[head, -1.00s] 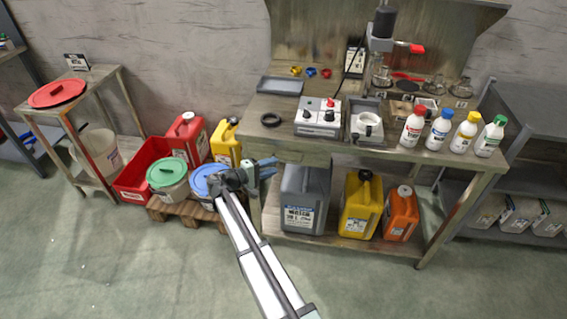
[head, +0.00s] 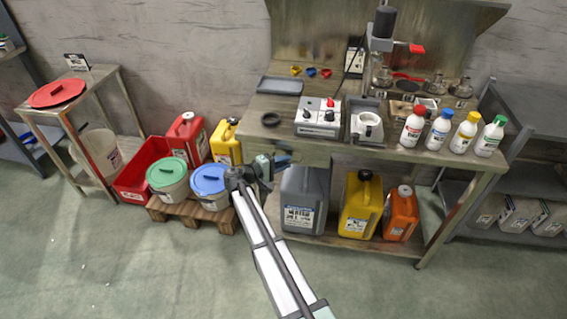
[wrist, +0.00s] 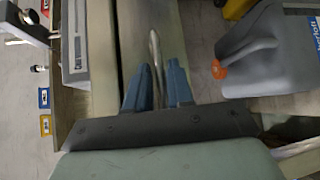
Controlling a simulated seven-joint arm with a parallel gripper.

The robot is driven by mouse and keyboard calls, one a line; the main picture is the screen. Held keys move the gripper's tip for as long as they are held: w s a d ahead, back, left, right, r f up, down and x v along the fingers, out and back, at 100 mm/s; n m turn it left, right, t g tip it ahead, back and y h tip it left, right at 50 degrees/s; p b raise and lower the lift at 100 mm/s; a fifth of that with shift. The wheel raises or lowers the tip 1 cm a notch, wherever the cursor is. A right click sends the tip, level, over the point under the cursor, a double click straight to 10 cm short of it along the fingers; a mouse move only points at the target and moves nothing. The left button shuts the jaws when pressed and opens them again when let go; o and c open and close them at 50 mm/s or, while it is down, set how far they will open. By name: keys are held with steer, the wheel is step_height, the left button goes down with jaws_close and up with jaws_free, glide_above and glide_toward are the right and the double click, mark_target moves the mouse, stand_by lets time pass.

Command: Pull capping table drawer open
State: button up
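The capping table (head: 330,148) is a wooden workbench, and its drawer lies under the left part of the top, partly hidden by my gripper in the head view. My gripper (head: 277,162) is at the bench's front left, just below the top's edge. In the wrist view, a thin pale metal handle (wrist: 155,45) runs along the wooden drawer front (wrist: 135,35). The two blue fingers of my gripper (wrist: 157,82) stand apart on either side of the handle's near end. A narrow gap shows between them, and I cannot tell whether either touches the handle.
A grey jug (head: 303,200), a yellow jug (head: 360,205) and an orange jug (head: 401,213) stand on the shelf below. Lidded buckets, including a blue-lidded one (head: 209,181), sit on a pallet at left. The floor in front (head: 130,260) is clear.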

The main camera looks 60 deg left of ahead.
jaws_close()
steer(key=shift+d, duration=0.1)
steer(key=s+d, duration=1.7)
steer(key=s, duration=0.1)
steer(key=shift+d, duration=0.35)
steer(key=shift+o, duration=1.5)
jaws_free()
steer(key=shift+w, duration=0.1)
steer(key=s+r, duration=0.2)
steer(key=s, duration=1.1)
steer(key=shift+s, duration=0.35)
steer(key=shift+a, duration=0.1)
